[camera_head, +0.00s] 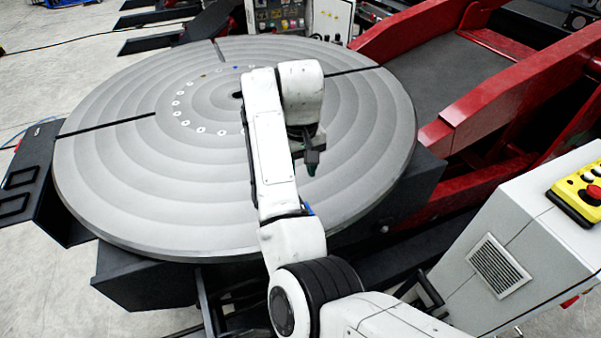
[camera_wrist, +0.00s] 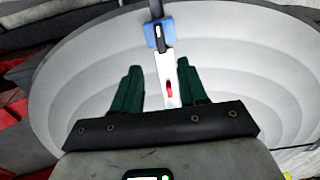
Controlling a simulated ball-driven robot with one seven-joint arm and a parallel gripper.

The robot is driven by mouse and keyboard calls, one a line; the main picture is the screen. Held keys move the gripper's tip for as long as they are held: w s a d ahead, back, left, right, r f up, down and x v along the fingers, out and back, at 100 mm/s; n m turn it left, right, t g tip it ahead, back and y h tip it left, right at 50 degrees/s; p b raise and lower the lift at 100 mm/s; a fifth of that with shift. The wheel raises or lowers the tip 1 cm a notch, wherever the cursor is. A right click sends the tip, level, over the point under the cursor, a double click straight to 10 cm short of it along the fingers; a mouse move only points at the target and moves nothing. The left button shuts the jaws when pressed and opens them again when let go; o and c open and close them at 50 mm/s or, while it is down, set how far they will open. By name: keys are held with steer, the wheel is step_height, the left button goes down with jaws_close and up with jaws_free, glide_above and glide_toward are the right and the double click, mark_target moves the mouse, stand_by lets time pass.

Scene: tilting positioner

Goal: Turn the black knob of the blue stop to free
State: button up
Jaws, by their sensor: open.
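The blue stop (camera_wrist: 158,34) shows at the top middle of the wrist view, on the grey round table. A small dark piece with a pale outline sits in its middle, which may be the black knob; its setting is too small to read. A white strip (camera_wrist: 164,70) with a red mark runs from the stop toward my gripper. My gripper (camera_wrist: 158,68) is open, its two green fingers apart on either side of the strip, with nothing between them that I can see held. In the head view my gripper (camera_head: 311,168) hangs over the table, and a blue bit (camera_head: 308,209) shows beside my arm.
The round table (camera_head: 110,185) has dark radial slots and a ring of pale spots. Red beams (camera_head: 520,85) stand at the right. A grey cabinet (camera_head: 540,250) with a yellow box and red button (camera_head: 592,192) stands at lower right.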

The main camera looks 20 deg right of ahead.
steer(key=shift+f, duration=0.15)
steer(key=d+f+t+h+b, duration=0.1)
steer(key=d+f+t, duration=0.1)
steer(key=f, duration=0.1)
steer(key=s+d+f+t+b, duration=0.1)
steer(key=d+f+t, duration=0.1)
steer(key=f, duration=0.1)
steer(key=s+d+f+m+t+h+b, duration=0.1)
steer(key=d+f+b, duration=0.1)
steer(key=f, duration=0.1)
steer(key=shift+f+t+h, duration=0.25)
steer(key=shift+t+h, duration=0.05)
steer(key=shift+t, duration=0.1)
steer(key=s+a+r+n+t+y+b, duration=0.1)
steer(key=s+a+t+y+b, duration=0.25)
steer(key=s+a+t, duration=0.35)
steer(key=shift+t+h, duration=0.35)
steer(key=shift+t, duration=0.05)
steer(key=x, duration=0.6)
steer(key=d+x, duration=0.1)
steer(key=x, duration=0.2)
steer(key=shift+w+p, duration=0.35)
steer(key=shift+c, duration=0.4)
jaws_close()
